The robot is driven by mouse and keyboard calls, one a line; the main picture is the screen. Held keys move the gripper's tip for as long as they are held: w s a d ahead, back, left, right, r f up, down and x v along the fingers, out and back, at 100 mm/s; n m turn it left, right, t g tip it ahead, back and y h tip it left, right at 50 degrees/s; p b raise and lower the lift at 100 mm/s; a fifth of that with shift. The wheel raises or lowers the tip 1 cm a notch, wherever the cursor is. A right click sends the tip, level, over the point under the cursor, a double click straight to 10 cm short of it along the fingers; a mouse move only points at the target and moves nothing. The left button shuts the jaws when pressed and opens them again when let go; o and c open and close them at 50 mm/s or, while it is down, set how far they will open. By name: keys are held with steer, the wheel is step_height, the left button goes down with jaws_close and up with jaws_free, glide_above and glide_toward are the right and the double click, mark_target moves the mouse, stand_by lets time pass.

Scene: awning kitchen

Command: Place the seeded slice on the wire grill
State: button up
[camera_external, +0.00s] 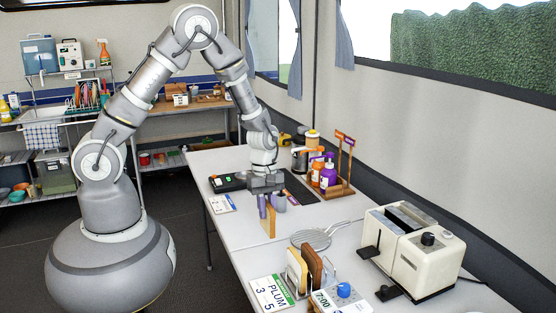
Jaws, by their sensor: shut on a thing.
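My gripper (271,203) points down over the white table and is shut on a thin tan bread slice (268,222). The slice hangs upright, partly covered by the fingers. It is too small to tell whether it has seeds, or whether its lower edge touches the table. The wire grill (311,239), a round mesh with a long handle toward the back right, lies on the table in front and to the right of the slice, apart from it.
A rack near the front holds a pale slice (294,270) and a dark brown slice (313,264) upright. A cream toaster (412,257) stands at right. A bottle caddy (338,190) stands behind the grill. A PLUM card (270,294) lies at the front edge.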

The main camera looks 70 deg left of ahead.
steer(key=shift+w+d+f+b, duration=0.1)
steer(key=shift+w+f+b, duration=0.85)
steer(key=shift+w, duration=1.7)
steer(key=shift+w+f+b, duration=0.85)
steer(key=shift+w+b, duration=0.15)
steer(key=shift+w, duration=1.65)
steer(key=shift+w+d+f+b, duration=0.1)
steer(key=shift+w+f+b, duration=0.85)
steer(key=shift+w, duration=1.7)
steer(key=shift+f, duration=0.1)
steer(key=o, duration=0.8)
